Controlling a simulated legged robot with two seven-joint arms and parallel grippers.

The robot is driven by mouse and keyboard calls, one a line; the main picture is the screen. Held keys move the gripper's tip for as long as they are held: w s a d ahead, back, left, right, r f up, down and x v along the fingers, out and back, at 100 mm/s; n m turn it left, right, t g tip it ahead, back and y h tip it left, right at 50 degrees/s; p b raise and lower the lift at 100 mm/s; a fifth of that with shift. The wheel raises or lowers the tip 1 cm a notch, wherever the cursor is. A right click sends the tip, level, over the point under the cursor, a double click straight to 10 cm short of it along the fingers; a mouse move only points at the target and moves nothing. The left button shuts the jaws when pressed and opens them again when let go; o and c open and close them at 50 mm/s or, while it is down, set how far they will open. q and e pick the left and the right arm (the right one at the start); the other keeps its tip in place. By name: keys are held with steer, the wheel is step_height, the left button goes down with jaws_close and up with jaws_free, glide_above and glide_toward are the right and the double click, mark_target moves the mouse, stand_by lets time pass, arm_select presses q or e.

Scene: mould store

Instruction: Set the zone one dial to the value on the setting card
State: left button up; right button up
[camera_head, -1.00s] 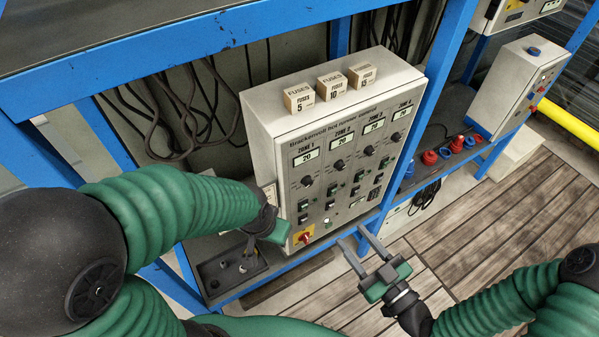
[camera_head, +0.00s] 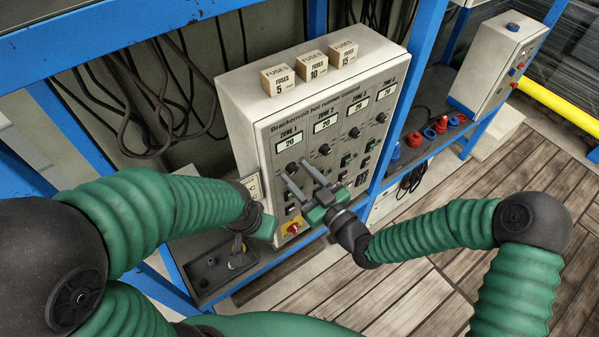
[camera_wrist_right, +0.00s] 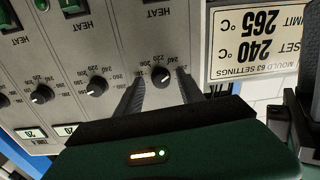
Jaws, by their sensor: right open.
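The zone one dial (camera_head: 292,167) is a black knob below the ZONE 1 display (camera_head: 292,143), which reads 20. It also shows in the right wrist view (camera_wrist_right: 160,77), upside down, with numbers around it. My right gripper (camera_head: 295,172) is open, its two fingers pointing at this dial, one on either side of it in the wrist view; contact cannot be told. The setting card (camera_wrist_right: 258,45) reads MOULD 63 SETTINGS, SET 240 °C, LIMIT 265 °C. In the head view my left arm partly covers it.
The grey control cabinet (camera_head: 235,110) carries several more dials and switches, and a red rotary switch (camera_head: 293,228) low on its front. Three FUSES boxes (camera_head: 312,65) stand on top. Blue frame posts (camera_head: 400,100) flank it. The dark tray (camera_head: 205,280) sits at lower left.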

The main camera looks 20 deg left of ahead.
steer(key=shift+s, duration=0.1)
steer(key=shift+c, duration=0.9)
jaws_close()
steer(key=n+b, duration=0.4)
steer(key=b, duration=0.1)
steer(key=shift+f, duration=0.3)
steer(key=shift+r, duration=0.15)
steer(key=shift+r+n, duration=0.15)
steer(key=shift+n, duration=0.15)
steer(key=shift+o, duration=0.9)
jaws_free()
